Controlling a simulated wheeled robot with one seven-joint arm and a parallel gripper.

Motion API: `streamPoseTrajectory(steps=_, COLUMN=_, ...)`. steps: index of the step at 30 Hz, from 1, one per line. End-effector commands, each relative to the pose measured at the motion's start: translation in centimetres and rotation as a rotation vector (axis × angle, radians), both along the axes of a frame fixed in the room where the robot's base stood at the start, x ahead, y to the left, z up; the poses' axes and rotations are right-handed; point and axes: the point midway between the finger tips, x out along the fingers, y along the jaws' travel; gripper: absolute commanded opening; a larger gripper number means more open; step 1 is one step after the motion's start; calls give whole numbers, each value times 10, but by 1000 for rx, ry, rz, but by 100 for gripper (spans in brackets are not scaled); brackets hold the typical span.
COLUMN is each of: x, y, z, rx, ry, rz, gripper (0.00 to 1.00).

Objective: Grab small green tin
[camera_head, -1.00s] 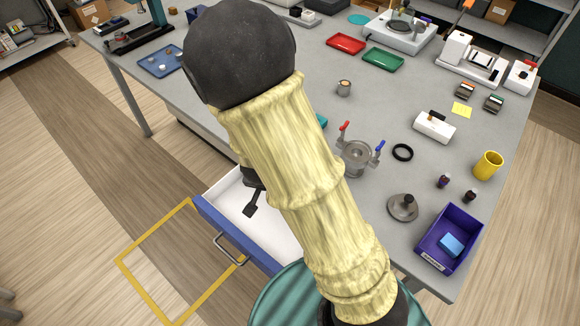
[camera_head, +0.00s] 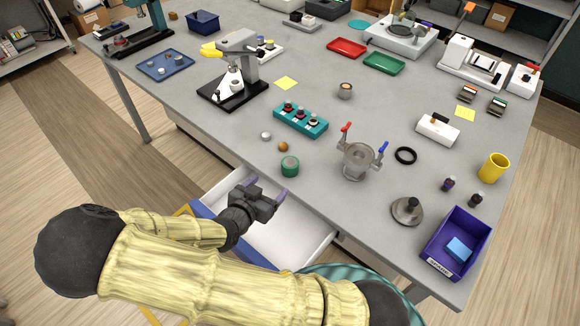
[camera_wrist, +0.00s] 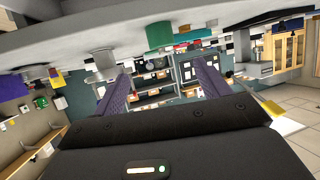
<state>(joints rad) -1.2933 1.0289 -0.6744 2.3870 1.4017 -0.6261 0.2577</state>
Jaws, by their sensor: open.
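The small green tin (camera_head: 290,166) stands upright on the grey table close to its front edge, with a dark round top. In the wrist view a green cylinder (camera_wrist: 158,35), apparently the same tin, shows at the top between my purple fingers. My gripper (camera_head: 266,188) is open and empty, with its two purple fingertips apart. It is over the open drawer, just in front of the table edge, and a short gap separates it from the tin. The fingers also show in the wrist view (camera_wrist: 160,68).
The white-lined open drawer (camera_head: 290,243) lies under my gripper. A small orange-brown ball (camera_head: 283,147), a pale ball (camera_head: 266,136) and a teal rack (camera_head: 301,119) are behind the tin. A metal vessel (camera_head: 358,162) with red and blue handles stands to its right.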

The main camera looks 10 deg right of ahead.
Motion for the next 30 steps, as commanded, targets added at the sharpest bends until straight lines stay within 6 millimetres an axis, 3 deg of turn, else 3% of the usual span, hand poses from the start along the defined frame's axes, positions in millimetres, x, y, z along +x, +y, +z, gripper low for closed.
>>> streamPoseTrajectory(steps=5, x=11, y=-10, z=-6, rx=-3, ry=2, rz=-3, gripper=75)
streamPoseTrajectory(steps=21, x=77, y=-66, z=-40, rx=-2, ry=4, rz=-2, gripper=75)
streamPoseTrajectory(steps=30, x=86, y=-73, z=-47, rx=1, ry=3, rz=0, gripper=75)
